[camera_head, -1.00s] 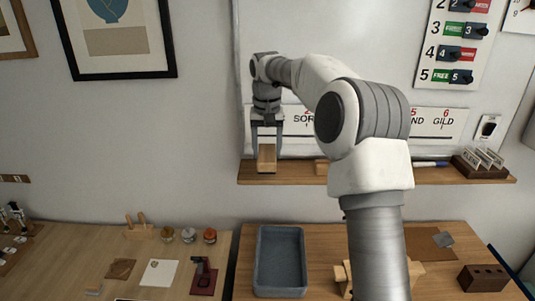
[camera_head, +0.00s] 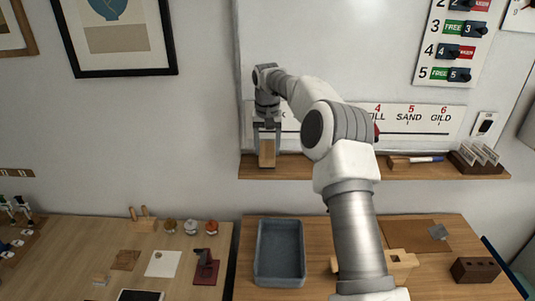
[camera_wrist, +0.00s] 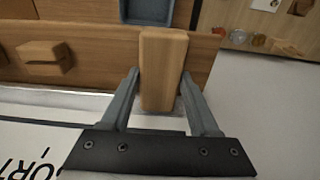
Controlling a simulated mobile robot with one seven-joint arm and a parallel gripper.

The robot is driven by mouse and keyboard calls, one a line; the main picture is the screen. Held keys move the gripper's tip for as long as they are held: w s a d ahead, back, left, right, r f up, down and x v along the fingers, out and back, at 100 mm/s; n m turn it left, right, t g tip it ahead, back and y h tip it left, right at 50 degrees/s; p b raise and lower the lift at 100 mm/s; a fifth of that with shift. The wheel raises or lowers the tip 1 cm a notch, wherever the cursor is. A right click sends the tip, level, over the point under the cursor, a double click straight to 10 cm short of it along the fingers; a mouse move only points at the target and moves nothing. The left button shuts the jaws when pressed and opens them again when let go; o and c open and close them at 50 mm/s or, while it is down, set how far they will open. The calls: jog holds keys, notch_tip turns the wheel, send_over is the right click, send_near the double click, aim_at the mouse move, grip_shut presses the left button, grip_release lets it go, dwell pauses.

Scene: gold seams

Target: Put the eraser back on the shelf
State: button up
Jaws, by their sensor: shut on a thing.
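My gripper (camera_head: 267,148) is shut on a pale wooden block, the eraser (camera_head: 267,152), its fingers gripping its two sides. The eraser hangs upright at the left end of the wooden shelf (camera_head: 295,168) under the whiteboard. In the wrist view the eraser (camera_wrist: 162,75) stands between the fingers (camera_wrist: 160,100), with the shelf (camera_wrist: 105,45) behind it. I cannot tell whether its lower end touches the shelf.
Another wooden piece (camera_wrist: 45,58) sits on the shelf in the wrist view. A grey tray (camera_head: 280,222) lies on the bench below.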

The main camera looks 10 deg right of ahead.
aim_at(268, 149)
notch_tip(268, 149, down, 2)
jog(key=shift+w+f+p, duration=0.15)
jog(key=shift+p, duration=0.3)
jog(key=shift+w+d+f, duration=0.1)
jog(key=shift+w+f, duration=0.1)
jog(key=shift+w, duration=0.05)
jog(key=shift+f, duration=0.1)
jog(key=shift+f, duration=0.15)
jog(key=o, duration=1.2)
